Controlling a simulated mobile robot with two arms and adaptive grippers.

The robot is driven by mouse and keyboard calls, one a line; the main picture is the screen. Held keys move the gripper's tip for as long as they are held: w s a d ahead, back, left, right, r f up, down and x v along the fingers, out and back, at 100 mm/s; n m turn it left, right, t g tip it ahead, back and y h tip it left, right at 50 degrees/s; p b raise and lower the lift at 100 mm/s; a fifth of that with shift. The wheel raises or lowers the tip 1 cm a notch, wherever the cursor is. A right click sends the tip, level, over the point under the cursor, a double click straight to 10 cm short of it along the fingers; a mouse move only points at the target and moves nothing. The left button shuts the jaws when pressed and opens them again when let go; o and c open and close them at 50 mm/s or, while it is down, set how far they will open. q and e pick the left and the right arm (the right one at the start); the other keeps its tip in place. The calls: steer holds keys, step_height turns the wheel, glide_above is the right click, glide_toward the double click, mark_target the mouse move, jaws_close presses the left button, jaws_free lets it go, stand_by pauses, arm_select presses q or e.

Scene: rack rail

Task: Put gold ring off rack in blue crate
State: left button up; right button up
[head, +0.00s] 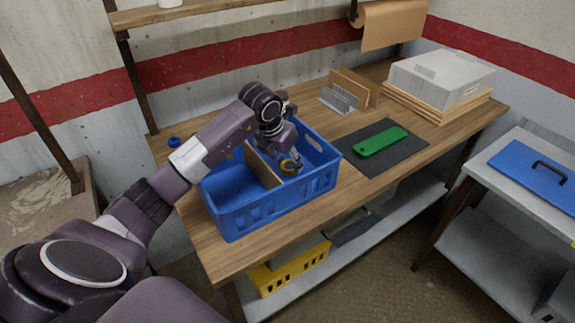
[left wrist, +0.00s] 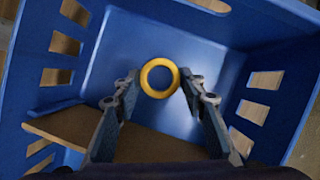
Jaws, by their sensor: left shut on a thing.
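My left gripper (head: 289,161) reaches down into the right part of the blue crate (head: 228,219) on the wooden bench. It is shut on the gold ring (head: 291,168). In the left wrist view the ring (left wrist: 159,94) sits between the two fingertips (left wrist: 160,80), with its hole facing the camera and the crate's blue floor and walls behind it. A brown divider (left wrist: 125,134) stands in the crate beside the gripper. Whether the ring touches the crate floor I cannot tell. My right gripper is not in view.
A small blue ring (head: 174,142) lies on the bench left of the crate. A green object (head: 381,140) lies on a dark mat (head: 411,152) to the right. Behind stand a grey sorter with boards (head: 339,98) and a pale box (head: 440,80). A shelf (head: 200,10) hangs above.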

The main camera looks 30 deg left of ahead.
arm_select(q)
steer(key=shift+f, duration=0.85)
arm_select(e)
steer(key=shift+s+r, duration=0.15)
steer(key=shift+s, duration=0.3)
arm_select(q)
steer(key=shift+f, duration=0.1)
steer(key=o, duration=1.2)
steer(key=shift+c, duration=0.2)
steer(key=shift+r, duration=0.25)
steer(key=b+v, duration=0.1)
steer(key=v, duration=1.1)
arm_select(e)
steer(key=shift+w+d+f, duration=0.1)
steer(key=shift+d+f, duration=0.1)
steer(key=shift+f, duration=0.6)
arm_select(q)
steer(key=shift+f, duration=0.15)
